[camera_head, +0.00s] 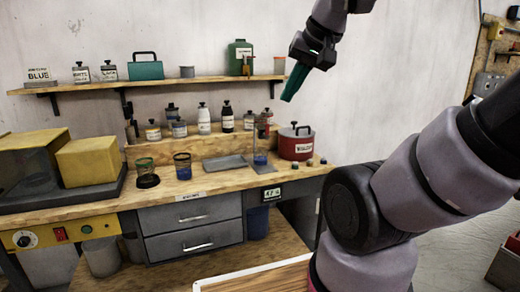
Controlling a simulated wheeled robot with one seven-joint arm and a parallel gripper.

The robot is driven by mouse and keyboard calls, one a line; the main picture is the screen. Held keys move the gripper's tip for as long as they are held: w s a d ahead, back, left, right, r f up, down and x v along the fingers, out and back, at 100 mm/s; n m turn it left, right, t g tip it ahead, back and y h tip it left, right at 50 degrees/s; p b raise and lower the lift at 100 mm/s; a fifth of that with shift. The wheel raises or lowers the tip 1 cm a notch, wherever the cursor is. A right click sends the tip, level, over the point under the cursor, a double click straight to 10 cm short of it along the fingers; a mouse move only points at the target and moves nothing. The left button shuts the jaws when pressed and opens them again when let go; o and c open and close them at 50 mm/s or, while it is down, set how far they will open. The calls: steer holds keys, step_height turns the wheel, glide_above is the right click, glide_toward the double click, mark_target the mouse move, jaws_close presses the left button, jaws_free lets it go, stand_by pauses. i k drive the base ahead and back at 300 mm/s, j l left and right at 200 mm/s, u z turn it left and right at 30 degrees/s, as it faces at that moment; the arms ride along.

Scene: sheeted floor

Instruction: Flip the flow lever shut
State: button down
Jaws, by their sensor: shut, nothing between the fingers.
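My gripper (289,97) hangs at the upper middle, with its teal fingers together and empty, pointing down and left. Below and left of it, a small dispenser stand with a red part (265,121) rises from the workbench. A clear cup with blue contents (260,157) stands at its foot. A flow lever is too small to make out for certain on this stand, and I cannot tell its position. The gripper is apart from the stand and touches nothing that I can see.
A red lidded pot (296,146) stands right of the stand, and a grey tray (219,162) lies left of it. Bottles (204,120) line a low riser behind. A wall shelf (160,82) with containers hangs above. Open air surrounds the gripper.

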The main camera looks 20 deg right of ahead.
mark_target(265, 135)
steer(key=i+j, duration=0.1)
steer(key=i, duration=0.3)
steer(key=i+j, duration=0.1)
steer(key=i, duration=0.3)
